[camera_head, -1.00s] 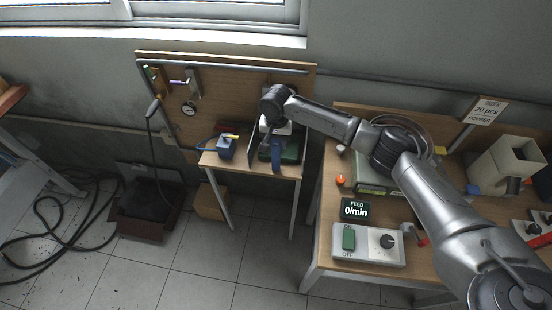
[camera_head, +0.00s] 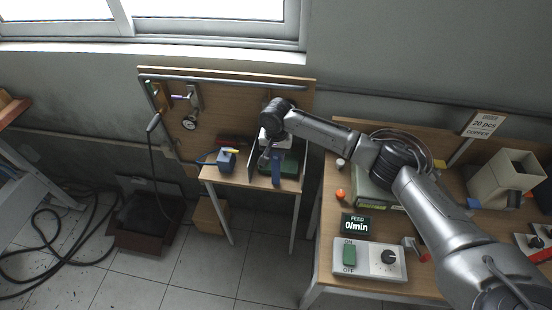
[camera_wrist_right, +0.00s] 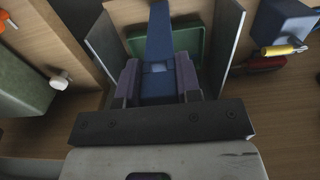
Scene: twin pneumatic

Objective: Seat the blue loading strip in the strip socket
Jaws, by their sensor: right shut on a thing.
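The blue loading strip (camera_wrist_right: 158,35) is between the two fingers of my right gripper (camera_wrist_right: 158,82) in the right wrist view. Its far end reaches over a dark green tray (camera_wrist_right: 188,42) between two upright grey plates. In the head view, the strip (camera_head: 277,170) shows as a narrow blue piece in front of the green tray (camera_head: 291,165), at the small side table. My right gripper (camera_head: 265,158) is shut on it, mostly hidden under its own wrist. I cannot make out the strip socket clearly, nor whether the strip touches the tray. My left gripper is in neither view.
Grey upright plates (camera_wrist_right: 223,45) flank the strip closely. A red item (camera_wrist_right: 262,63) lies nearby. The right bench carries a feed display (camera_head: 359,224) and control box (camera_head: 388,260).

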